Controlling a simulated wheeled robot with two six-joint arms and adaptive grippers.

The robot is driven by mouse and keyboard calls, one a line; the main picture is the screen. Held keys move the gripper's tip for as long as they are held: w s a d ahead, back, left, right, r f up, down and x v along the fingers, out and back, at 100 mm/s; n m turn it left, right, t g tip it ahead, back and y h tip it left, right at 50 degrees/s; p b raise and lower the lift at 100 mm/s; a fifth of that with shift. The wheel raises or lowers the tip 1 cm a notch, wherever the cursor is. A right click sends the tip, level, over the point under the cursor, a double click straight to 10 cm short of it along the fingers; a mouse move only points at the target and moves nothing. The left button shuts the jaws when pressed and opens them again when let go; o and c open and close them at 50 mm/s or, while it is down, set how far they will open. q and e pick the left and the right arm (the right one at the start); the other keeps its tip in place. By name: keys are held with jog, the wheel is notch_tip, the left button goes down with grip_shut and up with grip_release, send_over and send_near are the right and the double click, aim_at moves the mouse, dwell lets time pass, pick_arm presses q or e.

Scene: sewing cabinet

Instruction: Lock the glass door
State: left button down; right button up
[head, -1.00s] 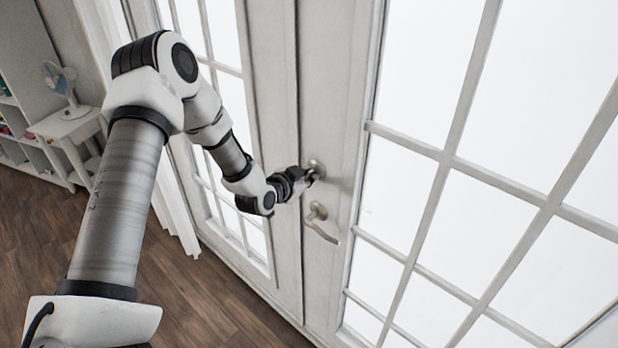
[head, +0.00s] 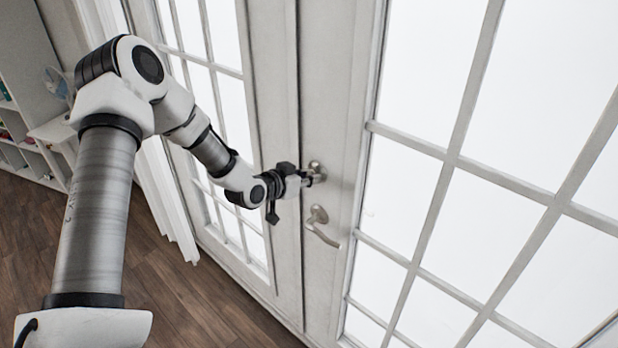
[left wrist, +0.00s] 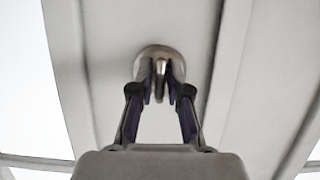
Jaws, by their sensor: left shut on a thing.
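The glass door (head: 335,120) is a white double door with many panes, and its two leaves look shut. A round metal lock with a thumb turn (head: 317,167) sits on the right leaf above the lever handle (head: 318,226). My left gripper (head: 306,179) is at the lock, shut on the thumb turn. In the left wrist view, the fingers of the left gripper (left wrist: 161,92) close around the upright thumb turn (left wrist: 161,68) in front of its round plate. The fingers partly hide the lock. My right gripper is not in view.
The lever handle hangs just below my left gripper. A white curtain (head: 168,195) hangs left of the door. A white shelf (head: 25,95) and a small side table (head: 55,128) stand at the far left. The wooden floor (head: 175,300) in front is clear.

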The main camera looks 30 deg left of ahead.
pick_arm(q)
jog(key=shift+s+f, duration=0.15)
jog(key=shift+f, duration=0.15)
jog(key=c, duration=1.3)
grip_release()
jog(key=shift+o, duration=0.2)
jog(key=v, duration=0.7)
jog(key=shift+r, duration=0.15)
jog(key=shift+s, duration=0.1)
